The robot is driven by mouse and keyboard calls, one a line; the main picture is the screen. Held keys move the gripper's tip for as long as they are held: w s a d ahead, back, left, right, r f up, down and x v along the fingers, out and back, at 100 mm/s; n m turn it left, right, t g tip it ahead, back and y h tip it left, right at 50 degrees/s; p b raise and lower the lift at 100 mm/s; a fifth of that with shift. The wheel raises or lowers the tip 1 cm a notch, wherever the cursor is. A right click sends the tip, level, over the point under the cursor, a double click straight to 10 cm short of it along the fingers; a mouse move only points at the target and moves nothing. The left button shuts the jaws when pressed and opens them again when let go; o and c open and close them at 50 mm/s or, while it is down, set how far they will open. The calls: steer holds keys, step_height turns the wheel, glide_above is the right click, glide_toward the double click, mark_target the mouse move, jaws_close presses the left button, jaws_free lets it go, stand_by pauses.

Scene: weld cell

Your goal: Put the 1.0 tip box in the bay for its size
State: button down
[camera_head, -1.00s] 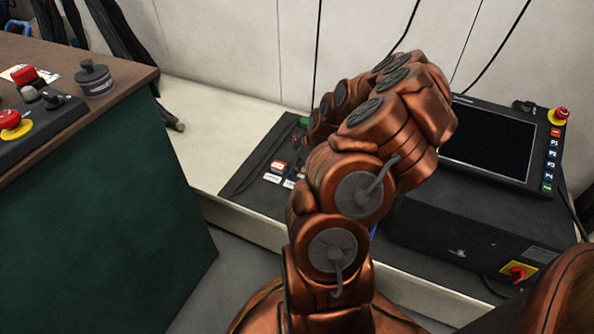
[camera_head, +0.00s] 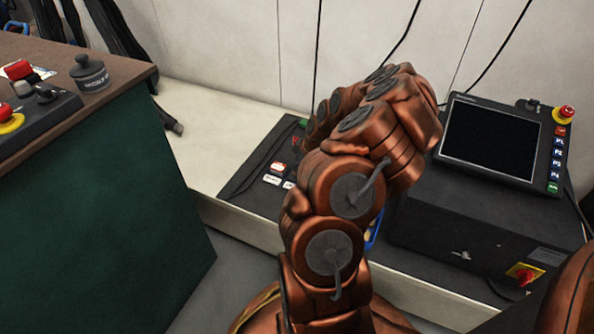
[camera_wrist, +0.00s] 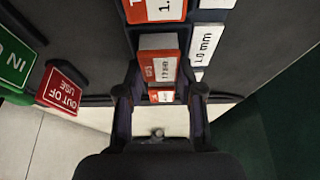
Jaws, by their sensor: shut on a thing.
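In the wrist view my gripper (camera_wrist: 160,80) has a finger on each side of a small orange-red box (camera_wrist: 161,68) with a grey top and a white label, and is shut on it. The label is too blurred to read surely. Just ahead stands a larger orange block (camera_wrist: 155,10) with a white label starting "1."; the rest is cut off. A white label plate (camera_wrist: 206,45) with dark print is to the right of the held box. In the head view my arm hides the gripper and the box.
A green "IN" sign (camera_wrist: 13,62) and a red "OUT OF USE" sign (camera_wrist: 60,90) stand at left in the wrist view. In the head view a screen panel (camera_head: 490,137) is right of my arm. A green-sided bench (camera_head: 110,200) with a grey pot (camera_head: 90,75) is left.

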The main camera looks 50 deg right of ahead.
steer(key=c, duration=0.7)
jaws_free()
steer(key=shift+f, duration=0.1)
steer(key=p+v, duration=0.3)
steer(key=v, duration=0.9)
steer(key=a+r+g, duration=0.1)
steer(key=a+r, duration=0.2)
steer(key=a, duration=0.5)
steer(key=a+r+n+g+y, duration=0.1)
steer(key=a+r, duration=0.2)
steer(key=a, duration=0.5)
steer(key=a+r+g, duration=0.1)
steer(key=a+r, duration=0.3)
steer(key=a, duration=0.4)
steer(key=s+a+r+m+g, duration=0.1)
steer(key=s+a, duration=0.3)
steer(key=s, duration=0.2)
steer(key=s+a+r+m+g+h, duration=0.1)
steer(key=s+a+g, duration=0.1)
steer(key=s+a, duration=0.3)
steer(key=s+a+r+m+g+h, duration=0.1)
steer(key=s+a, duration=0.3)
steer(key=s, duration=0.5)
steer(key=shift+s+a+r+m+g, duration=0.1)
steer(key=shift+a+r+m+g, duration=0.15)
steer(key=shift+m+g, duration=0.25)
